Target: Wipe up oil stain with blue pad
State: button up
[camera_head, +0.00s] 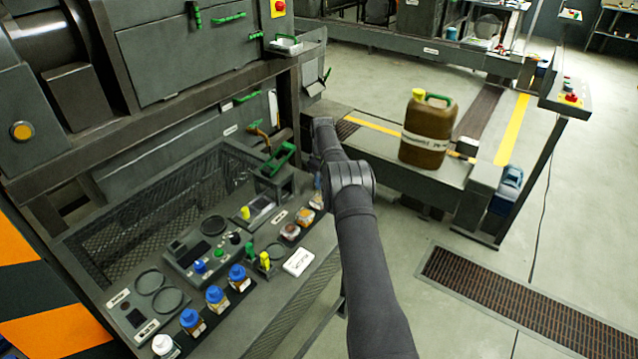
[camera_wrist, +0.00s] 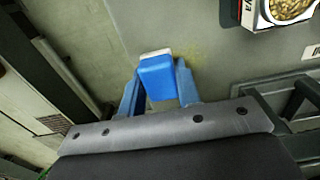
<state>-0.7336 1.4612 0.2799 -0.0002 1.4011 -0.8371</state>
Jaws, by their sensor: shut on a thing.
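In the wrist view, my gripper (camera_wrist: 158,82) has its two blue fingers closed on the blue pad (camera_wrist: 156,80). The pad is a small blue block with a pale whitish far edge. It is over a grey bench surface (camera_wrist: 205,20); I cannot tell whether it touches. A faint yellowish oil stain (camera_wrist: 192,52) shows on the grey surface just beyond and right of the pad; part of it may be hidden under the pad. In the head view my dark arm covers the gripper and pad almost wholly, and I cannot make out the stain.
A round container of pale pieces (camera_wrist: 285,10) stands at the wrist view's upper right. In the head view, several blue-capped bottles (camera_head: 215,297) and a white sign (camera_head: 298,262) are on the bench. A brown oil jug (camera_head: 427,135) stands on the platform to the right.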

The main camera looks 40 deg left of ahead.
aim_at(313, 195)
jog(key=shift+w+f, duration=0.25)
jog(key=shift+w, duration=0.4)
jog(key=shift+r, duration=0.2)
jog(key=shift+s+f, duration=0.2)
jog(key=shift+s, duration=0.1)
jog(key=shift+s+r, duration=0.15)
jog(key=shift+s, duration=0.55)
jog(key=shift+s+d, duration=0.1)
jog(key=shift+s, duration=2.5)
notch_tip(313, 195, up, 8)
jog(key=shift+w, duration=0.1)
